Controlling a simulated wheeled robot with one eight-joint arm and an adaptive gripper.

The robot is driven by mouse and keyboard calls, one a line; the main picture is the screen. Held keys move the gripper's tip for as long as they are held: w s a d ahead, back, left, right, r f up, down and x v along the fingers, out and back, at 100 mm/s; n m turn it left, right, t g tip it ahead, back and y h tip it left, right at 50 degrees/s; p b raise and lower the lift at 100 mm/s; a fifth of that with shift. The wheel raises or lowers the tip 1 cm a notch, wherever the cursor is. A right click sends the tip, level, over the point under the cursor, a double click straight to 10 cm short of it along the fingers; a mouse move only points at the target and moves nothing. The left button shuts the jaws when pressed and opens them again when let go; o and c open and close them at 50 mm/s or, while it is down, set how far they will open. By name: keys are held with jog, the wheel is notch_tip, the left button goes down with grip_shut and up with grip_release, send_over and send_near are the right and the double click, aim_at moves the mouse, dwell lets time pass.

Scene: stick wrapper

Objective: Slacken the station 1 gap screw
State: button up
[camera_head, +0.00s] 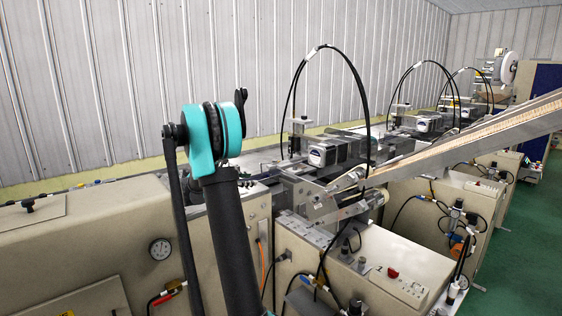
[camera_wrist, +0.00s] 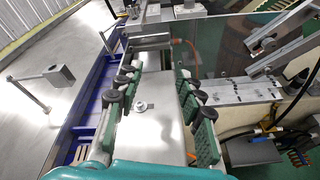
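My gripper (camera_wrist: 158,78) is open in the wrist view, its green-padded fingers with black joints spread to the left and right. A bright metal plate (camera_wrist: 160,128) shows between the fingers. A small round screw head (camera_wrist: 141,106) sits on that plate, nearer the left finger; I cannot tell whether it is the gap screw. Nothing is seen held between the fingers. In the head view the nearest station (camera_head: 325,155) stands right of my arm, with a black cable arching over it. No gap screw can be made out there, and my gripper cannot be made out in that view.
A slanted feed chute (camera_head: 470,135) comes down from the right towards the nearest station. Further stations (camera_head: 425,122) stand behind it. A metal bracket (camera_wrist: 275,40), loose cables and a hose lie to the right in the wrist view. A post with a block (camera_wrist: 58,77) stands left.

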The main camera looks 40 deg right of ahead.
aim_at(282, 162)
jog(key=w+d+n+h, duration=0.1)
jog(key=w+d+r, duration=0.1)
jog(key=w, duration=0.1)
jog(key=w+d+r+n+g+h, duration=0.1)
jog(key=w, duration=0.1)
jog(key=shift+d+r+n+h, duration=0.2)
jog(key=shift+d+n+h, duration=0.1)
jog(key=shift+d, duration=0.1)
jog(key=shift+w+d+r+n, duration=0.25)
jog(key=shift+d+n, duration=0.05)
jog(key=shift+d, duration=0.15)
jog(key=d, duration=1.7)
jog(key=shift+w, duration=0.3)
grip_shut()
